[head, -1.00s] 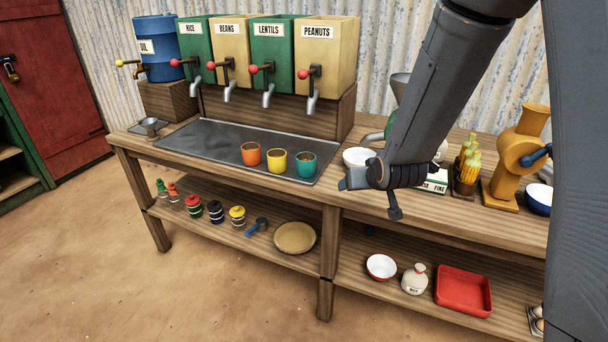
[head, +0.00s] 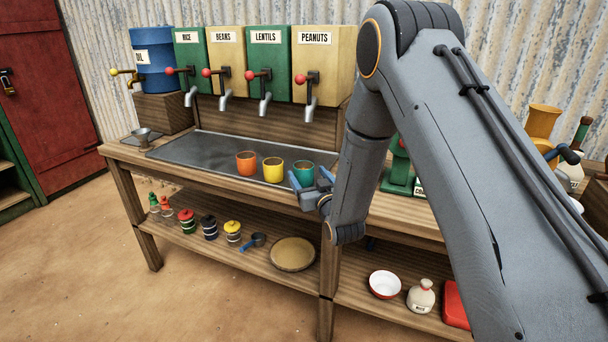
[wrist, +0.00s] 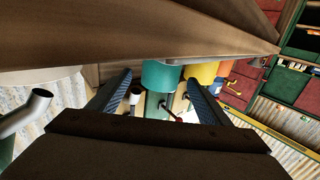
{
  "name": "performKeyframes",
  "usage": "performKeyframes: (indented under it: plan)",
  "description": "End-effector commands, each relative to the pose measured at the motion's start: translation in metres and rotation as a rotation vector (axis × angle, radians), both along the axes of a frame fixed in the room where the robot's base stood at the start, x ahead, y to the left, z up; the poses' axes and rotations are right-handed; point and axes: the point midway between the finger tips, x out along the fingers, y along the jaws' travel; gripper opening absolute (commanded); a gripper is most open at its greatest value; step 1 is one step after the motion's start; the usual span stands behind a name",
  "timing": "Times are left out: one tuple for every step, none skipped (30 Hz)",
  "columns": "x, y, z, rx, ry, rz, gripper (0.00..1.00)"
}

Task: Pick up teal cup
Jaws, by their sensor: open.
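The teal cup (head: 303,172) stands upright at the right end of the grey metal tray on the counter. In the wrist view the teal cup (wrist: 162,75) appears ahead, between the two fingers in the picture. My gripper (head: 308,185) is open and empty, just in front of the cup; its fingers cover the cup's lower part in the head view. The fingers also show in the wrist view (wrist: 160,92), spread apart. I cannot tell whether the cup is between the fingertips or still beyond them.
A yellow cup (head: 273,169) stands just left of the teal one, and an orange cup (head: 246,163) left of that. The metal tray (head: 190,149) is clear on its left. Dispenser taps (head: 311,106) hang behind the cups. The lower shelf holds jars and a round plate (head: 292,254).

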Motion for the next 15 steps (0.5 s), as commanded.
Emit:
performKeyframes:
  plan:
    - [0.007, 0.004, 0.001, 0.000, 0.000, 0.001, 0.72]
    - [0.011, 0.006, 0.001, 0.000, 0.000, 0.000, 0.72]
    - [0.017, 0.008, 0.002, 0.000, -0.001, 0.000, 0.72]
    - [0.021, 0.010, 0.001, 0.000, -0.001, 0.000, 0.72]
    - [0.024, 0.011, 0.001, 0.000, 0.000, 0.000, 0.72]
    - [0.028, 0.012, 0.001, 0.000, 0.000, 0.000, 0.72]
    - [0.030, 0.013, 0.001, 0.000, 0.000, 0.000, 0.72]
    - [0.032, 0.014, 0.000, 0.000, 0.001, 0.000, 0.72]
    - [0.034, 0.014, 0.000, -0.001, 0.002, 0.000, 0.72]
    - [0.035, 0.015, 0.000, -0.001, 0.002, 0.000, 0.72]
    - [0.035, 0.015, 0.000, 0.000, 0.001, 0.000, 0.72]
    - [0.036, 0.015, 0.000, -0.001, 0.002, 0.000, 0.72]
    - [0.036, 0.015, 0.000, -0.001, 0.002, 0.000, 0.72]
    - [0.035, 0.015, 0.000, -0.001, 0.002, 0.000, 0.72]
    - [0.035, 0.015, 0.000, -0.001, 0.002, 0.000, 0.72]
